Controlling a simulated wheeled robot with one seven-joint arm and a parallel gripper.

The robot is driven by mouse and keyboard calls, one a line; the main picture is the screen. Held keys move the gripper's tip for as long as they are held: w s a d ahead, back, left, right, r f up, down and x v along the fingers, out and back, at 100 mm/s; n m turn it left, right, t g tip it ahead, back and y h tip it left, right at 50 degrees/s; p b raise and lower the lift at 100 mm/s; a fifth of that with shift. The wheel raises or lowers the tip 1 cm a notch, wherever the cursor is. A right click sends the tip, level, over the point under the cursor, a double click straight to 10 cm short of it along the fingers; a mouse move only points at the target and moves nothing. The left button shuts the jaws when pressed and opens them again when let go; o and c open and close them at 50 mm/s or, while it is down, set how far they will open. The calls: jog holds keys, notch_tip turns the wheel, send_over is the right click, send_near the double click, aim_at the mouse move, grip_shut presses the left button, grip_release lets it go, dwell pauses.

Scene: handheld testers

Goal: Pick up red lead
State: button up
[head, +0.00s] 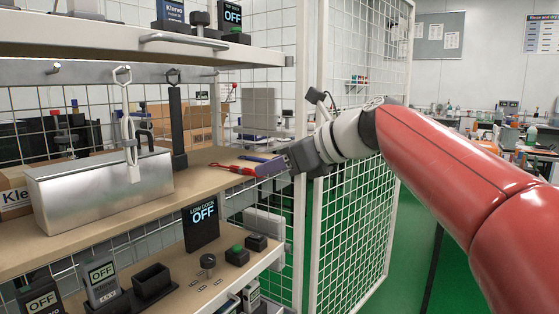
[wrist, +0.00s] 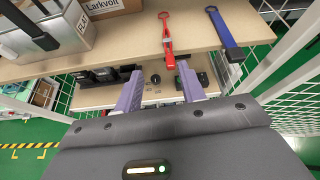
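The red lead (wrist: 167,38) lies on the wooden middle shelf with its near end at the shelf's front edge. It also shows in the head view (head: 229,168). My gripper (wrist: 159,70) is open and empty, with its two purple fingers spread. The red lead's near end is close to the right finger, between the fingers in the picture; I cannot tell whether they touch. In the head view my gripper (head: 262,168) is at the right end of the shelf, just right of the red lead, and its fingertips are partly hidden.
A blue lead (wrist: 224,34) lies right of the red one. A metal box (head: 100,187) stands left on the shelf (head: 190,184). A lower shelf holds testers and a dock display (head: 201,222). A white mesh panel (head: 355,215) stands at the right.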

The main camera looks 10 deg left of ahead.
aim_at(243, 168)
jog(key=shift+m+y, duration=0.4)
jog(key=x, duration=0.2)
jog(key=w+x, duration=0.1)
jog(key=x, duration=0.2)
jog(key=r+x, duration=0.1)
jog(key=x, duration=0.1)
jog(key=shift+w+a+f+p, duration=0.2)
jog(key=shift+w+p, duration=0.1)
jog(key=shift+w, duration=0.15)
jog(key=shift+c, duration=0.3)
grip_shut()
